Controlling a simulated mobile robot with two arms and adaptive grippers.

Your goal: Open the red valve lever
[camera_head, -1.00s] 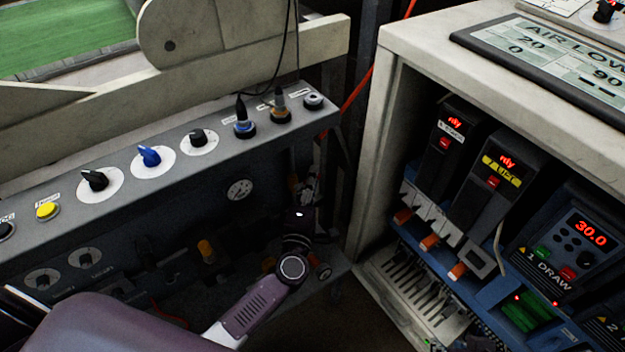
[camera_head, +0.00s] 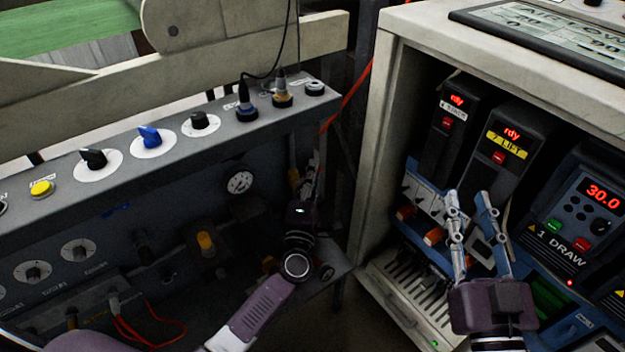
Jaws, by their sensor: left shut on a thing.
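My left gripper (camera_head: 307,182) reaches in from the lower left to the dark right end of the grey control panel (camera_head: 75,215). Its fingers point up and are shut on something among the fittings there. That thing is mostly hidden by the fingers and shadow. It appears to be the valve lever, but I cannot make out its red colour or its angle. My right gripper (camera_head: 468,200) is in front of the drive cabinet, fingers pointing up and apart, with nothing seen between them.
The open cabinet (camera_head: 384,85) on the right holds several drive units with red displays. A pressure gauge (camera_head: 240,182) sits left of my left gripper. Knobs and plugs line the panel's top. An orange cable (camera_head: 347,103) hangs between panel and cabinet.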

